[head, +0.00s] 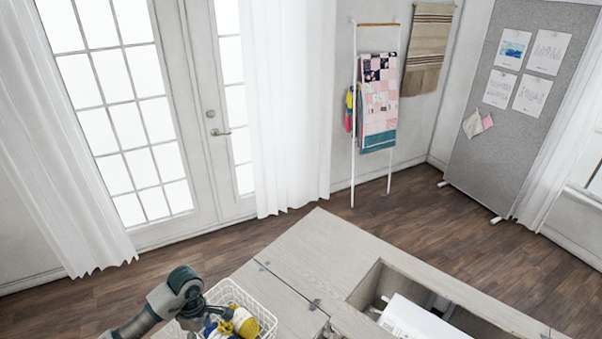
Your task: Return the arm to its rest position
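My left arm comes in from the lower left. Its dark gripper (207,314) points down at the near left side of a white wire basket (262,312). The fingertips are small and partly cut off by the bottom edge, so I cannot tell whether they are open or touching anything. Yellow and blue items (243,322) sit in the basket, right beside the gripper. My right arm and gripper are not in view.
The pale wooden sewing cabinet (322,248) has an open well holding a white machine-like object (412,318). Wood floor (440,230) lies clear behind it. Farther back stand a white ladder rack (352,175) with quilts and a grey pinboard (480,150).

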